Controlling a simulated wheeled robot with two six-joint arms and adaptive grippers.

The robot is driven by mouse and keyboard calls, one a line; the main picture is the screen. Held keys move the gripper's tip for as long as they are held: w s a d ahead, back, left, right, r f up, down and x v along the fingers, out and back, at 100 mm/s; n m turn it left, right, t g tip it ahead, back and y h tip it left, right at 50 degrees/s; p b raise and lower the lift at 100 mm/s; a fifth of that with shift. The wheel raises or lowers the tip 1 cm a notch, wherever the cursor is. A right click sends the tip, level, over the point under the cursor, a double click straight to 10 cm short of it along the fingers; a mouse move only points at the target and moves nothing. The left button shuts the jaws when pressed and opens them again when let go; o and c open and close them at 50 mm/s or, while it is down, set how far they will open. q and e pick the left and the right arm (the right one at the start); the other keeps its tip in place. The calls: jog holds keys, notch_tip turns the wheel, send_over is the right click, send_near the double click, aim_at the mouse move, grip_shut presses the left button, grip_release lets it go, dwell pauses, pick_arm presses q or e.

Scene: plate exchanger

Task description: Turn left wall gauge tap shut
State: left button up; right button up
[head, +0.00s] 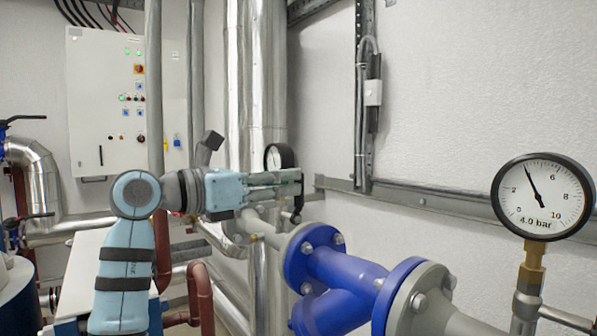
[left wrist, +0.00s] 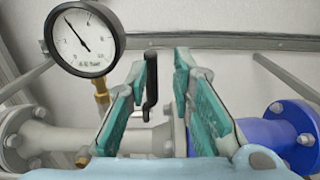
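The left wall gauge, round with a white dial and black rim, shows in the left wrist view (left wrist: 85,38) and in the head view (head: 279,157), partly behind my left gripper (head: 299,183). Its black tap lever (left wrist: 151,82) stands upright in the left wrist view, below and right of the dial. My left gripper (left wrist: 161,68) is open, with its teal fingers on either side of the lever. The lever looks nearer the left finger; I cannot tell whether they touch. My right gripper is not in view.
A blue flanged valve body (head: 345,277) and grey pipe lie right of and below my left gripper. A second gauge (head: 543,197) reading about 4 bar stands at the right. A control cabinet (head: 107,100) hangs at back left. Tall silver pipes (head: 238,80) rise behind the gripper.

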aim_at(295, 182)
pick_arm(q)
jog(key=x, duration=0.3)
jog(key=p+x, duration=0.1)
jog(key=shift+w+d+f, duration=0.1)
jog(key=shift+w+f, duration=0.2)
jog(key=shift+w, duration=0.25)
grip_shut()
grip_release()
jog(key=shift+s, duration=0.1)
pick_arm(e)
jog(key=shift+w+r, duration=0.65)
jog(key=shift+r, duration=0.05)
